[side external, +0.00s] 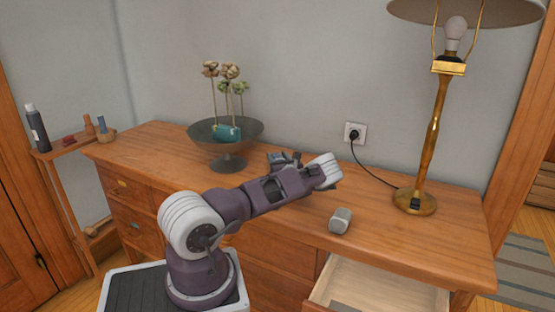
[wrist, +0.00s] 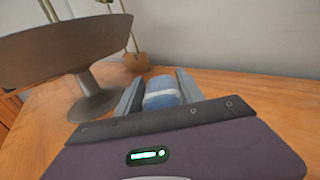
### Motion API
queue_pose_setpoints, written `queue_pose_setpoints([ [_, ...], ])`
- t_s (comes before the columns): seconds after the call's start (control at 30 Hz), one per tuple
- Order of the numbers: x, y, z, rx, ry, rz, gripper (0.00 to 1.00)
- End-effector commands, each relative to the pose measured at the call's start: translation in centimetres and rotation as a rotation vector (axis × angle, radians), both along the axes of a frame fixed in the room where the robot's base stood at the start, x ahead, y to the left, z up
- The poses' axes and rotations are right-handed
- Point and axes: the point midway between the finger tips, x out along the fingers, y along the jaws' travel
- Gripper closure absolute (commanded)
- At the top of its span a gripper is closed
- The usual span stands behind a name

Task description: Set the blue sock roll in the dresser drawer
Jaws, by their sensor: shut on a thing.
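My gripper (wrist: 158,82) is shut on the blue sock roll (wrist: 162,84), which has a pale band and sits between the two grey fingers in the wrist view. In the side view my gripper (side external: 284,159) is over the dresser top, to the right of the footed bowl; the sock roll cannot be made out there. The dresser (side external: 420,232) has an open drawer (side external: 428,298) at its lower right, pulled out toward the front. Something grey lies in the drawer, partly cut off by the frame edge.
The dark footed bowl (side external: 195,131) holds a teal item (side external: 227,132); it also stands close left in the wrist view (wrist: 70,45). Dried stems (side external: 225,72) stand behind it. A small grey rounded object (side external: 340,220) is near the front edge. A brass lamp (side external: 432,140) stands right.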

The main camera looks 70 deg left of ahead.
Motion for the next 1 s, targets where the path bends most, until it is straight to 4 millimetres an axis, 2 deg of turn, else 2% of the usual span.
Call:
queue_pose_setpoints([
  [0.73,0.0,0.0,-1.6,0.002,-0.001,0.001,0.95],
  [0.77,0.0,0.0,-1.6,0.001,-0.001,0.001,0.53],
  [0.8,0.0,0.0,-1.6,0.001,-0.001,0.001,0.45],
  [0.87,0.0,0.0,-1.6,0.001,-0.001,0.001,0.33],
  [1.0,0.0,0.0,-1.6,0.000,-0.001,0.001,0.33],
])
